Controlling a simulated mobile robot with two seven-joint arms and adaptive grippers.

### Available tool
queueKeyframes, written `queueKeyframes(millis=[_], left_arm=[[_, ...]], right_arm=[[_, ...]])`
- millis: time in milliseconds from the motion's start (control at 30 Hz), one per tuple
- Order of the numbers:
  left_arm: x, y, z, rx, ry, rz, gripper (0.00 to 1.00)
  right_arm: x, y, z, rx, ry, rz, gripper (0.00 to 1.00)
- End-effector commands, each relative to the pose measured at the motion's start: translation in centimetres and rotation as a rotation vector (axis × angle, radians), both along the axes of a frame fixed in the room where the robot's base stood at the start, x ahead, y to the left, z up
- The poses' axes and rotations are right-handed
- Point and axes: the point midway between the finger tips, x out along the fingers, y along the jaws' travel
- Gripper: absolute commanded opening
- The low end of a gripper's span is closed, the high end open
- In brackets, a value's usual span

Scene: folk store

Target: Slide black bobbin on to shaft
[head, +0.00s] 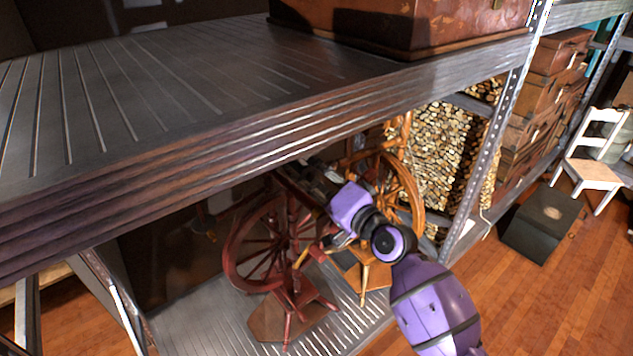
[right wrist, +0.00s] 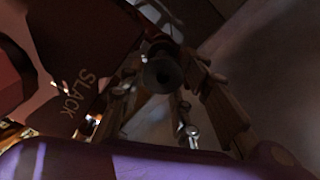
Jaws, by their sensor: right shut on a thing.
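My right gripper (head: 318,180) reaches under the upper shelf, at the top of a dark red spinning wheel (head: 232,262) on the lower shelf. In the right wrist view, a dark round piece with a hole in its end, which looks like the black bobbin (right wrist: 162,72), sits between the fingers of my right gripper (right wrist: 165,85). The gripper is shut on it. In the head view the bobbin is too dark to make out. I cannot pick out the shaft, or tell whether the bobbin is on it. My left gripper is not in view.
The upper metal shelf (head: 130,90) hangs close above my right gripper. A second, orange-brown spinning wheel (head: 412,190) stands right behind. A shelf post (head: 490,150) is right of my arm.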

Motion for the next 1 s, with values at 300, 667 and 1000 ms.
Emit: queueKeyframes(millis=[300,667,1000], left_arm=[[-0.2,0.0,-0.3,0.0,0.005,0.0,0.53],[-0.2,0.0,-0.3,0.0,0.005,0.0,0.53],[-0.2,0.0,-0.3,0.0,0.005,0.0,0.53]], right_arm=[[1.0,0.8,0.0,0.0,0.0,0.0,0.18],[1.4,1.0,0.0,0.0,0.0,0.0,0.18],[1.3,1.0,0.0,0.0,0.0,0.0,0.53]])
